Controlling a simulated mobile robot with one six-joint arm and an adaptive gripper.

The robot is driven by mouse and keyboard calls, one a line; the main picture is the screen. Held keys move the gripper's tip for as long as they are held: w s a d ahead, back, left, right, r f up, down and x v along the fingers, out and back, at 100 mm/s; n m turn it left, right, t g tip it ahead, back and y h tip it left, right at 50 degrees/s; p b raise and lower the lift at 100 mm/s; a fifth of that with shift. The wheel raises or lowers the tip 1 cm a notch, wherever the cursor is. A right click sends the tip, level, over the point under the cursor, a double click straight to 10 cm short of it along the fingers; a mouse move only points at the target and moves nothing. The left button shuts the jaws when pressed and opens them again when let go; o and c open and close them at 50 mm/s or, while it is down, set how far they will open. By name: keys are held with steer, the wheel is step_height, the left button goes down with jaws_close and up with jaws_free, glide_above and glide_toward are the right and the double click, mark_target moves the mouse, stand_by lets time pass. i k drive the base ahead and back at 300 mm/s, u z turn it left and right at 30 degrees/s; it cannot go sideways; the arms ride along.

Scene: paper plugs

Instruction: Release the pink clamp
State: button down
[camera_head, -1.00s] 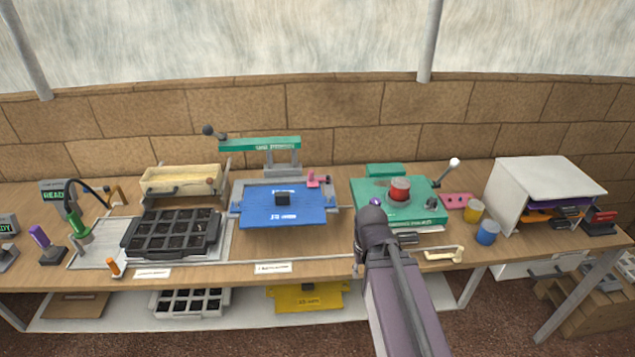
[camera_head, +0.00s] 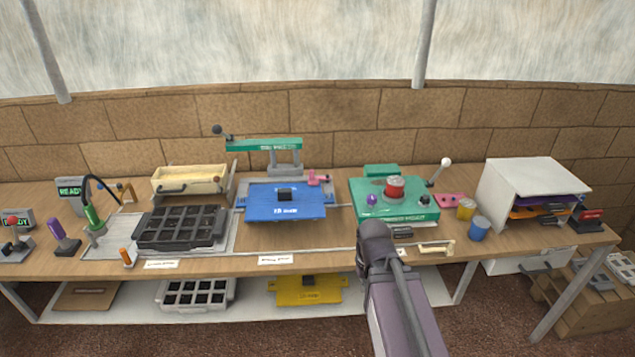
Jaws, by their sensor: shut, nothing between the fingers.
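The small pink clamp (camera_head: 318,178) stands at the back right corner of the blue plate (camera_head: 287,212), on the grey base of the press. It is too small to tell whether it is closed or released. The press has a green arm (camera_head: 265,145) with a dark ball knob, raised above the plate. A dark block (camera_head: 285,194) sits on the blue plate. My arm rises from the bottom, right of the press, and its rounded joint is in front of the table edge. My gripper is not visible, and nothing of mine touches the clamp.
Left of the press lies a black cell tray (camera_head: 183,228), with a cream box (camera_head: 190,180) behind. To the right are a green machine (camera_head: 394,201) with a red knob, a pink plate (camera_head: 449,200), two cups and a white cabinet (camera_head: 535,185). A yellow plate (camera_head: 307,290) lies on the lower shelf.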

mark_target(312, 181)
steer(key=z, duration=0.4)
steer(key=k, duration=0.2)
steer(key=u, duration=1.1)
steer(key=i, duration=0.8)
steer(key=z, duration=0.7)
